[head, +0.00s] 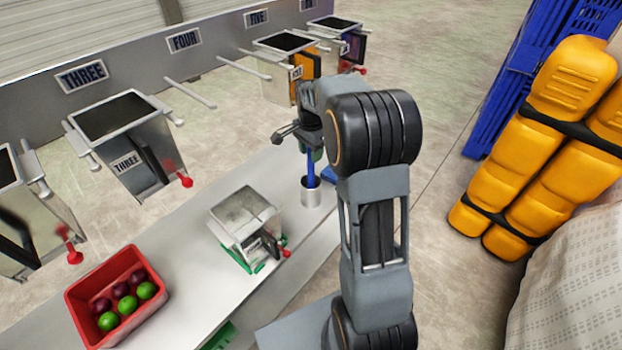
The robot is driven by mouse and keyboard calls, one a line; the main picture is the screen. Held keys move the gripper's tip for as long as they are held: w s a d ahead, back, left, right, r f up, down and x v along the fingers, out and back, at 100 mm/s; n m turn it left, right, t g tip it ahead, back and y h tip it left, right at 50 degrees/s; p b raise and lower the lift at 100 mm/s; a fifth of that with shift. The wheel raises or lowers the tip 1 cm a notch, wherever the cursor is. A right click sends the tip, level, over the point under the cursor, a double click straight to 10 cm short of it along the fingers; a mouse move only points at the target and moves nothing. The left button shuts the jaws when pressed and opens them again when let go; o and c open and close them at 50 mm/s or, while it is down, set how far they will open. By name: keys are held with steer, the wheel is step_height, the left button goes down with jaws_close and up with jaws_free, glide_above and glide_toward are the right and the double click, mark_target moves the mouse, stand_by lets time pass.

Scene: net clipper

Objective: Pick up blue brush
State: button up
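The blue brush (310,169) stands upright in a small metal cup (311,193) near the far end of the white counter. Only a short length of its blue handle shows above the cup's rim; its lower end is hidden inside. My gripper (314,150) is directly above the brush, pointing down, with its fingers at or very near the handle's top. My arm partly covers the fingers, so I cannot tell whether they grip the brush.
A metal box (243,212) stands left of the cup on the counter (193,260). A red crate (75,307) holds several green and dark red balls. Numbered metal hoppers (122,118) line the back rail. A flat blue thing (329,174) lies right of the cup.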

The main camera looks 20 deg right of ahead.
steer(key=c, duration=0.6)
steer(key=shift+r, duration=0.1)
